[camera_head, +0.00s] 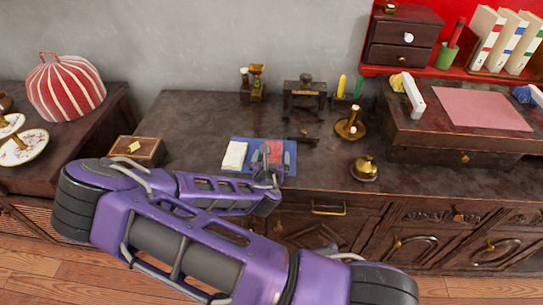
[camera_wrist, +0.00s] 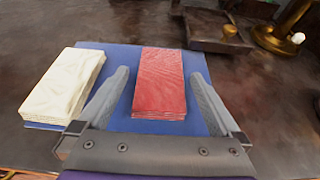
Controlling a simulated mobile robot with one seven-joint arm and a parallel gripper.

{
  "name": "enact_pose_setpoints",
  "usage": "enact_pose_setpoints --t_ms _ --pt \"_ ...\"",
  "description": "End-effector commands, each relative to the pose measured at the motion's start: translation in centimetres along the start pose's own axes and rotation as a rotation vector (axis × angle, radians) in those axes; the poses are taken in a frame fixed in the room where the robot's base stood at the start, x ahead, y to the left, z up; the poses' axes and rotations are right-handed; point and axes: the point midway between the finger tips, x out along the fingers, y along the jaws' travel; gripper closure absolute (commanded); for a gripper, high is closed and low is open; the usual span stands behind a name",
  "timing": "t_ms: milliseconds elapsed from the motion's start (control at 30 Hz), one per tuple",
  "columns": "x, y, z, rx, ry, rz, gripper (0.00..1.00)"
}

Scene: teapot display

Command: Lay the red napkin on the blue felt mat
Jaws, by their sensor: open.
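The red napkin (camera_wrist: 160,82) is a folded rectangle lying flat on the blue felt mat (camera_wrist: 121,54), seen in the wrist view; it also shows in the head view (camera_head: 274,151). A folded cream napkin (camera_wrist: 64,83) lies to its left, on the mat's left edge. My gripper (camera_wrist: 161,75) is open, with one grey finger on each side of the red napkin and visible gaps between. In the head view my gripper (camera_head: 268,163) is over the mat (camera_head: 290,160), and my arm hides part of the mat's near side.
The mat lies on a dark wooden sideboard (camera_head: 200,120). A brass bell (camera_head: 364,168) and a brass candlestick (camera_head: 350,128) stand to the right. A small wooden box (camera_head: 137,149) is at the left. A dark wooden stand (camera_head: 305,92) is behind the mat.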

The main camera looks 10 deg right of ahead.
Motion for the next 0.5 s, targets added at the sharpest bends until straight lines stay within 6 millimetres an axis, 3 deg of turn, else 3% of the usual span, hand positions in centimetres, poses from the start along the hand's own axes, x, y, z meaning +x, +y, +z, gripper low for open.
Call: enact_pose_setpoints --t_ms 167,500 --pt "-0.5 0.0 0.3 -0.001 0.001 0.0 0.0" --pt "-7.6 0.1 0.4 -0.003 0.001 0.004 0.0"
